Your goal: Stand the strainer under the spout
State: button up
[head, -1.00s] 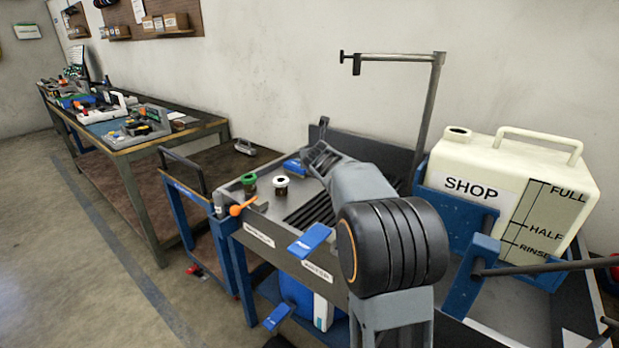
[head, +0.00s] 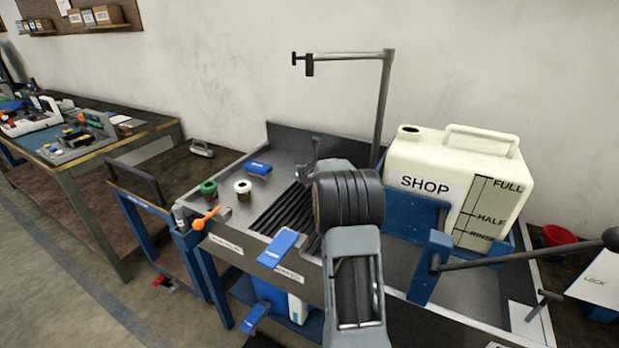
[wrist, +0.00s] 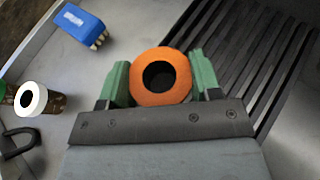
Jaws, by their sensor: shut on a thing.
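My gripper (wrist: 158,76) is shut on a round piece with an orange rim and a dark central hole, which looks like the strainer (wrist: 140,82). Green finger pads press on its two sides, and its lower part is hidden. In the head view my arm hides the held piece. The strainer is over the bench top, beside the dark slatted grating (wrist: 235,60). A bent pipe (head: 385,100) stands behind the bench, with a small downturned fitting, apparently the spout (head: 310,66), at its left end.
Green-topped (head: 209,189) and white-topped (head: 243,188) pieces stand left of the grating, near a blue brush (head: 258,169) and an orange knobbed handle (head: 205,220). The cream SHOP jug (head: 412,155) sits in a blue cradle (head: 430,265) at right. A red cup (head: 557,238) stands far right.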

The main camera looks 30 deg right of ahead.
jog(key=shift+d+f, duration=0.35)
jog(key=shift+f, duration=0.1)
jog(key=shift+d+f+b, duration=0.1)
jog(key=shift+f+b, duration=0.25)
jog(key=shift+f, duration=1.35)
jog(key=shift+f, duration=0.15)
jog(key=o, duration=0.9)
jog(key=shift+s+r, duration=0.1)
jog(key=shift+r, duration=0.2)
jog(key=b+v, duration=0.1)
jog(key=v, duration=1)
jog(key=shift+s, duration=0.3)
jog(key=shift+r, duration=0.1)
